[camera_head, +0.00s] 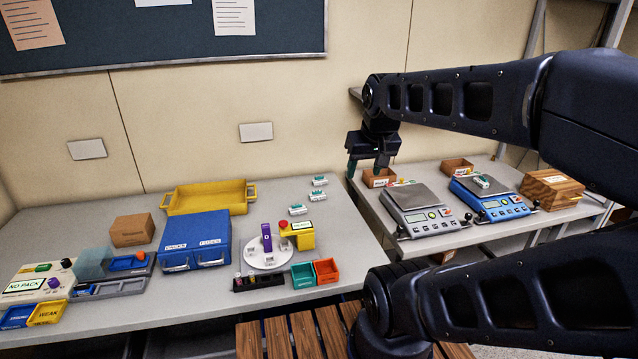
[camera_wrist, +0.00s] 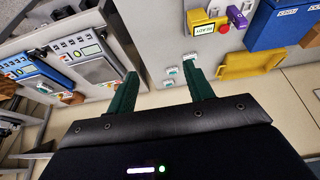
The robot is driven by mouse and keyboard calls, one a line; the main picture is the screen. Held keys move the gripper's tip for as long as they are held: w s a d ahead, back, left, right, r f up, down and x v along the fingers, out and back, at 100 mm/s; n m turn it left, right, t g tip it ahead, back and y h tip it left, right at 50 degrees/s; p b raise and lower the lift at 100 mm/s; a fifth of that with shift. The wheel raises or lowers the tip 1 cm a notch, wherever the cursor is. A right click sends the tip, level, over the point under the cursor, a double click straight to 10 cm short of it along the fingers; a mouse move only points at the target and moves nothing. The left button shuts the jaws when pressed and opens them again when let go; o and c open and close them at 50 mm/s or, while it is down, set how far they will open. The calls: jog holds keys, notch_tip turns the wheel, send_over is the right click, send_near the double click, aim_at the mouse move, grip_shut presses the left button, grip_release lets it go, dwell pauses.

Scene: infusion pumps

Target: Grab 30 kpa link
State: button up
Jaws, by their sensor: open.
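Several small white links with green tops lie on the left table; one (camera_head: 298,209) is nearer and two others (camera_head: 320,181) (camera_head: 318,196) sit close together behind it. I cannot read their labels, so I cannot tell which is the 30 kPa one. A similar piece (camera_head: 483,182) rests on the blue scale. My gripper (camera_head: 366,168) is open and empty, pointing down near the gap between the tables. In the wrist view its green fingers (camera_wrist: 160,75) are apart, with small white-green pieces (camera_wrist: 171,72) beyond them, not touched.
A small wooden box (camera_head: 379,180) sits close by my fingers, beside the grey scale (camera_head: 418,211). The blue scale (camera_head: 488,199) and a larger wooden box (camera_head: 551,189) stand further right. A yellow tray (camera_head: 208,197), blue case (camera_head: 195,241) and round turntable (camera_head: 268,253) occupy the left table.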

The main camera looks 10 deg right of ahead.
jog(key=shift+o, duration=0.5)
jog(key=shift+w+r, duration=0.1)
jog(key=shift+w, duration=0.05)
jog(key=n+g+h, duration=0.4)
jog(key=n+h, duration=0.1)
jog(key=n, duration=1.4)
send_over(321, 180)
jog(key=a, duration=0.4)
notch_tip(321, 180, down, 23)
jog(key=x, duration=0.7)
jog(key=a+x, duration=0.1)
jog(key=x, duration=0.2)
jog(key=shift+d+f, duration=0.15)
jog(key=shift+f, duration=0.45)
jog(key=c, duration=1.1)
